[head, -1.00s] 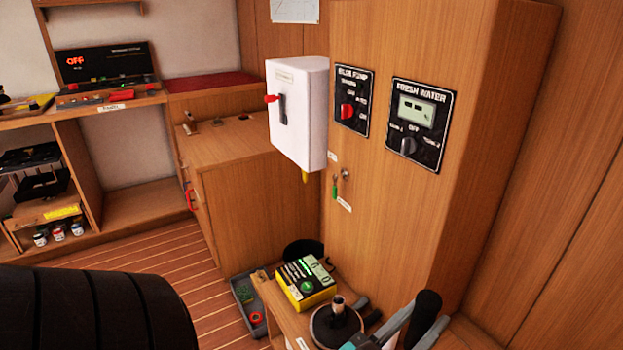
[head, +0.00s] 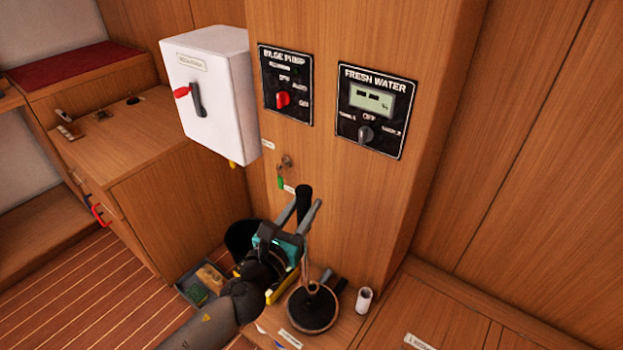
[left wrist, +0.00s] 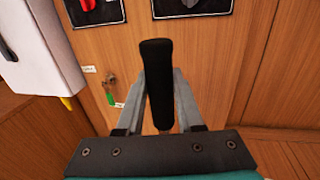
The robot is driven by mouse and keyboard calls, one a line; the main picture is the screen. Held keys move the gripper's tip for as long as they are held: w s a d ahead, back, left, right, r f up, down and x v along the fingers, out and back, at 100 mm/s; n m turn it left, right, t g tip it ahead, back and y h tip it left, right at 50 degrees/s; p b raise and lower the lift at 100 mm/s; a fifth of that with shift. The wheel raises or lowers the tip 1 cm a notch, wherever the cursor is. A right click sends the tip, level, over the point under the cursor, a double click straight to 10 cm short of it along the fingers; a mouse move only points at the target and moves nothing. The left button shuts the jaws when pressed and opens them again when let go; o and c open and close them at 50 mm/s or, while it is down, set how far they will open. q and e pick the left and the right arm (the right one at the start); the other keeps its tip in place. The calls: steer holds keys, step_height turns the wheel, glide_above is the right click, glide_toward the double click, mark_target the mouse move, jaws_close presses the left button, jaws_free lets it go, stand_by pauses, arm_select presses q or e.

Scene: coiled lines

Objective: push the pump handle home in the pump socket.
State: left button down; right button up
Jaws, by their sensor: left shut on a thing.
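The pump handle has a black grip (head: 303,202), which also stands between the fingers in the left wrist view (left wrist: 157,85). My left gripper (head: 304,207) is shut on this grip and holds it close to upright above the pump. A thin rod (head: 307,254) runs down below the gripper toward the pump socket (head: 313,288), a short collar on the round black pump base (head: 312,317). I cannot tell how deep the rod sits in the socket. The left wrist view shows both fingers (left wrist: 165,80) flanking the grip; the socket is hidden there. My right gripper is not in view.
A white box (head: 212,95) with a red-tipped lever hangs left of the bilge pump panel (head: 285,84) and fresh water panel (head: 376,108). A key with a green tag (head: 281,182) hangs behind the handle. A white cylinder (head: 364,300) stands right of the pump.

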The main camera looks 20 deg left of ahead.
arm_select(q)
steer(key=w+f+b, duration=0.3)
steer(key=f, duration=0.2)
steer(key=shift+w+d+f+m+h+b, duration=0.2)
steer(key=shift+w+d+m+h+b, duration=0.1)
steer(key=shift+d+h+b, duration=0.1)
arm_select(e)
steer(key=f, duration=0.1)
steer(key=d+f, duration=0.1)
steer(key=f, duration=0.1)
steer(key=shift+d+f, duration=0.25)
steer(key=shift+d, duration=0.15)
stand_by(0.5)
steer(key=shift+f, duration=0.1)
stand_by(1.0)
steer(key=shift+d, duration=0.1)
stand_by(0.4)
